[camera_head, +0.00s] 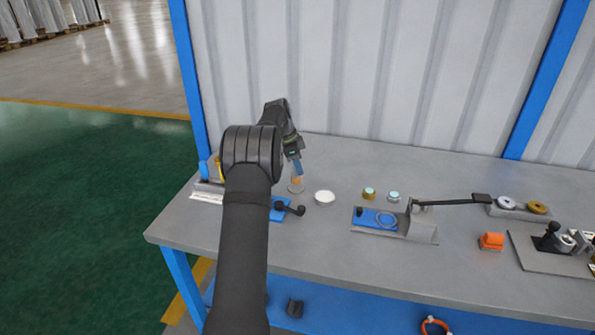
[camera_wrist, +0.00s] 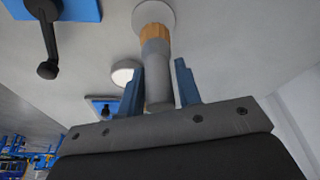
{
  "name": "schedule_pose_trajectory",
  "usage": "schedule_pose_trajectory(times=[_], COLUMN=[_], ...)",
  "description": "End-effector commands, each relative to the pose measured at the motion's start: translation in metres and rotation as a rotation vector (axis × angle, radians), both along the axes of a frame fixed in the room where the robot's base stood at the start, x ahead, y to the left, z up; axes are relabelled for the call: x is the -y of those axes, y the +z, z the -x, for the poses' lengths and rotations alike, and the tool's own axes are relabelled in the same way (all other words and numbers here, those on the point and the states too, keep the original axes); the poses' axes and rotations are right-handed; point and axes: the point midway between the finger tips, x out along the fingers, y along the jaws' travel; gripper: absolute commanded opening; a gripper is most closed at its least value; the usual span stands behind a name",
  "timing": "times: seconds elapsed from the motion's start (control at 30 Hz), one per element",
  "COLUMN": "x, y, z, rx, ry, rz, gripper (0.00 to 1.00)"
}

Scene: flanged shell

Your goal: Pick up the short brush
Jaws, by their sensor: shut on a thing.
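The short brush (camera_wrist: 157,47) has a grey cylindrical handle and an orange-brown end. In the wrist view its handle stands between the two blue fingers of my gripper (camera_wrist: 159,72), which is shut on it. In the head view my gripper (camera_head: 297,165) points down at the back left of the bench, and the orange part of the brush (camera_head: 296,180) shows just below the fingers. The brush's orange end is over a pale round disc (camera_wrist: 154,14); I cannot tell whether they touch.
A white round dish (camera_head: 325,197) lies right of the brush. A blue plate with a black crank handle (camera_head: 290,208) is just in front. Two small capped jars (camera_head: 369,194), a blue-topped fixture (camera_head: 378,219) and an orange block (camera_head: 491,241) stand farther right. A corrugated wall (camera_head: 400,80) rises behind.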

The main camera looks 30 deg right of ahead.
Motion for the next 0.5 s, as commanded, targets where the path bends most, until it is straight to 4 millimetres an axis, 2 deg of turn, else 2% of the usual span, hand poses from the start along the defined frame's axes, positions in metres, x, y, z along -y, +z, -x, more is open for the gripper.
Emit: schedule_pose_trajectory(times=[0.07, 0.5], x=[0.000, 0.035], y=[0.016, 0.072], z=[-0.001, 0.085], rx=[0.003, 0.001], ry=[0.000, -0.004], rz=[0.002, 0.001], gripper=[0.09, 0.09])
